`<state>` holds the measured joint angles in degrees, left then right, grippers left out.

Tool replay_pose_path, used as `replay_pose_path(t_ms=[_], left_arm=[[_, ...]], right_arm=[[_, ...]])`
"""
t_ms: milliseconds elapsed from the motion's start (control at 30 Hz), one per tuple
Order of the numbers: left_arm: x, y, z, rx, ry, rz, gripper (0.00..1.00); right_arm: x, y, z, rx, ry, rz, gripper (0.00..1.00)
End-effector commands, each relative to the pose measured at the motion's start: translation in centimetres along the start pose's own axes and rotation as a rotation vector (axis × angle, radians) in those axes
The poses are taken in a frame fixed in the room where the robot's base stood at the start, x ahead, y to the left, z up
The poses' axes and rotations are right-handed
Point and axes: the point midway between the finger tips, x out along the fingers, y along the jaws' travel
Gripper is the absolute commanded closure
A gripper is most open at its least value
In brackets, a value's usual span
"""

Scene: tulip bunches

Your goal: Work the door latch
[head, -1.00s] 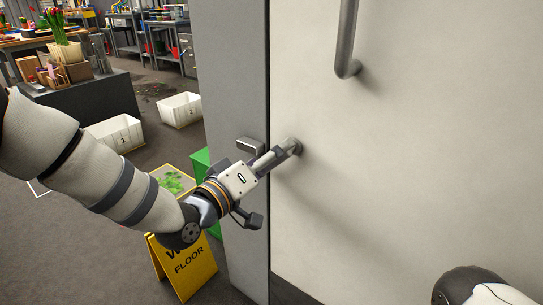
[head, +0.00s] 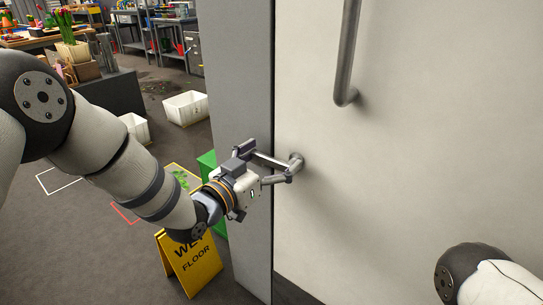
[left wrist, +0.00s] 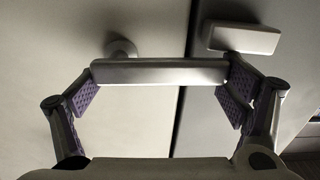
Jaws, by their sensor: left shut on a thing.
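The door latch lever (head: 272,161) is a grey metal bar on the pale door (head: 420,140), close to the door's left edge. In the left wrist view the lever (left wrist: 160,73) lies across the picture, with its round mount behind its left end. My left gripper (head: 267,165) is at the lever, its fingers spread wide and its purple pads at the two ends of the bar. It is shut on the lever lengthwise. A small pale block (left wrist: 240,38) sits on the frame beside the lever's right end. My right gripper is out of view.
A grey door post (head: 243,80) stands left of the door. A vertical pull handle (head: 346,55) hangs above the latch. A yellow wet-floor sign (head: 190,265) and a green box (head: 207,165) stand below my left arm. A white bin (head: 187,107) is behind.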

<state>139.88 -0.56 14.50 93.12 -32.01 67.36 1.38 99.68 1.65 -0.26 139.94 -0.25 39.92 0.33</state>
Motion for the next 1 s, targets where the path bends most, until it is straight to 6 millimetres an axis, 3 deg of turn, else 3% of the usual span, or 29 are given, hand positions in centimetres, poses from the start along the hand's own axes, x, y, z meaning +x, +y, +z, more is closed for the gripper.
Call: replay_pose_path(t_ms=[700, 733, 767, 1000], left_arm=[[0.03, 0.04, -0.36, 0.078, 0.002, 0.0, 0.6], [0.04, 0.04, -0.36, 0.078, 0.002, 0.0, 0.08], [0.04, 0.04, -0.36, 0.079, 0.002, 0.0, 0.01], [0.02, 0.06, -0.31, 0.074, 0.001, 0.0, 0.0]], right_arm=[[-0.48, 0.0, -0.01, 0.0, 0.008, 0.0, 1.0], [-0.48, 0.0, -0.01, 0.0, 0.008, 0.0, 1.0], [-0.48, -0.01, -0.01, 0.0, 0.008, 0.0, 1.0], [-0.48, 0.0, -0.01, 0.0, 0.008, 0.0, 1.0]])
